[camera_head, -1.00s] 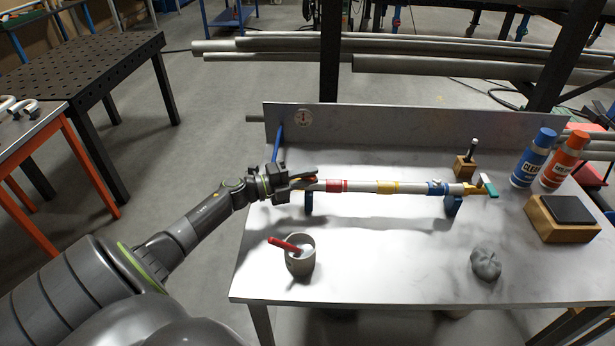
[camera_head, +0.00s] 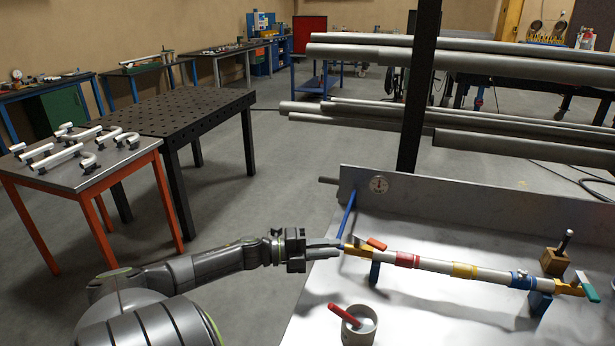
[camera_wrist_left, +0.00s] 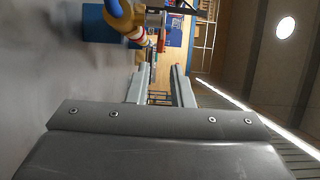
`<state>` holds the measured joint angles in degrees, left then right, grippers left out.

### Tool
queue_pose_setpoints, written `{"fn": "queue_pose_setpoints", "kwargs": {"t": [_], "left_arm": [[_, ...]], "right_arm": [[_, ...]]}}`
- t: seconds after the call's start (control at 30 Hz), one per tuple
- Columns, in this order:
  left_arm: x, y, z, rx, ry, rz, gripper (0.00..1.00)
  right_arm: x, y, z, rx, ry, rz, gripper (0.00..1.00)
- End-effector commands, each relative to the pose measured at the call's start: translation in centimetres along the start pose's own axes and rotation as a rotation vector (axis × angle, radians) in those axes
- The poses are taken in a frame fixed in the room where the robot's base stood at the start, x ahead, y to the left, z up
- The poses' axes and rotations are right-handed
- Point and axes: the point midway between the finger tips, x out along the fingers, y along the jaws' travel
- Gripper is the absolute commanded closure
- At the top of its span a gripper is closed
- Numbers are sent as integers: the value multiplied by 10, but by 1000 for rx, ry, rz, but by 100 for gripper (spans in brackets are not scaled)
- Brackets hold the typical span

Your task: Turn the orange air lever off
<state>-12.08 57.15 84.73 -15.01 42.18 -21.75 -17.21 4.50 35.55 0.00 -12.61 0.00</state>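The orange air lever (camera_head: 376,243) sits on a brass valve (camera_head: 357,250) at the left end of a white pipe (camera_head: 437,265) with red, yellow and blue bands. The lever points right, roughly along the pipe. My left gripper (camera_head: 335,249) is just left of the valve, fingers pointing at it, with nothing between them. A teal lever (camera_head: 588,287) is at the pipe's right end. My right gripper is not in view.
A grey cup (camera_head: 359,325) with a red-handled tool stands in front. A wooden block (camera_head: 554,262) stands at right.

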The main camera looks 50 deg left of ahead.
Motion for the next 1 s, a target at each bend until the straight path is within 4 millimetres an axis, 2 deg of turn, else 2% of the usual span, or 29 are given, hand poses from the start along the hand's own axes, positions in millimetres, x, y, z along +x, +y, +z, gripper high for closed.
{"fn": "queue_pose_setpoints", "kwargs": {"t": [0.03,0.2,0.43,0.7,0.83,0.87,1.0], "left_arm": [[-10,2,0,-1,0,7,80],[-35,2,0,-1,-1,6,80],[-51,0,0,0,-1,1,80],[-52,0,0,0,-1,0,80],[-49,-2,3,-7,-16,-3,96],[-46,-3,6,-12,-28,-5,100],[-27,-13,32,-78,-155,-21,100]], "right_arm": [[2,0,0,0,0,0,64],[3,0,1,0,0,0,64],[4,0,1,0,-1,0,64],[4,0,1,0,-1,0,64],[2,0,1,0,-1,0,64],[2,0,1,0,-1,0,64],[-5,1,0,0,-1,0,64]]}}
